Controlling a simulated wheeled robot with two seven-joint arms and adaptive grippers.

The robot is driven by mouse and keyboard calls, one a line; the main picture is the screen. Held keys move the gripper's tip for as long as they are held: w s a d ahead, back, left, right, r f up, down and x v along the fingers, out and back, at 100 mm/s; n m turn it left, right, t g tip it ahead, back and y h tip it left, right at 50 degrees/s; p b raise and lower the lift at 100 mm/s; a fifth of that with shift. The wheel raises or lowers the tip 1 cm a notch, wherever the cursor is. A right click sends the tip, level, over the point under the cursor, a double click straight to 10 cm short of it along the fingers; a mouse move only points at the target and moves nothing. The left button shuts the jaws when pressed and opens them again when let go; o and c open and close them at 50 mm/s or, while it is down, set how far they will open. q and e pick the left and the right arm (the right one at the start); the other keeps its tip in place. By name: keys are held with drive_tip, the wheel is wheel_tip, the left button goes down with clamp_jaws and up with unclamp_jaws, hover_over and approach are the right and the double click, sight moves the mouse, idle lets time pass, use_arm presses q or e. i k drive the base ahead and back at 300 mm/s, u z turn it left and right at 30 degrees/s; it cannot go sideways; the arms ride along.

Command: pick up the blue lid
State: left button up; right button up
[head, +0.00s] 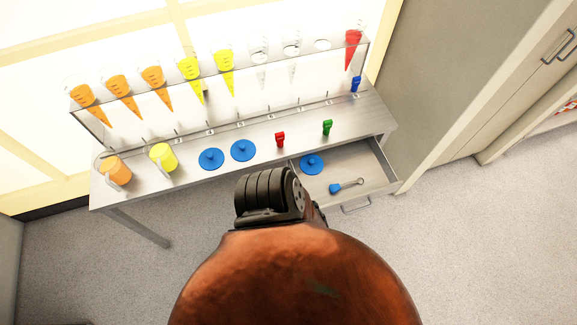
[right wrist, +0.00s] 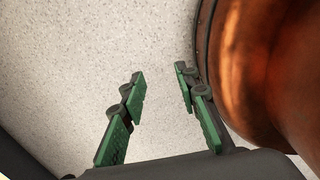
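Three round blue lids with knobs are in the head view. Two lie side by side on the table top, the left one (head: 211,159) and the middle one (head: 243,150). The third blue lid (head: 312,164) lies in the open drawer (head: 375,176). My right gripper (right wrist: 160,85) shows only in the right wrist view. Its green-padded fingers are apart with nothing between them, above bare speckled floor. No lid shows in that view. My left gripper is in neither view.
Orange (head: 117,171) and yellow (head: 163,157) jugs stand on the table's left. Red (head: 280,139) and green (head: 327,127) small items stand right of the lids. A blue-ended tool (head: 345,186) lies in the drawer. A rack (head: 220,110) of cones stands behind. Floor in front is clear.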

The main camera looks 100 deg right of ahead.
sight(311, 164)
drive_tip(key=i, duration=0.35)
drive_tip(key=z, duration=2.9)
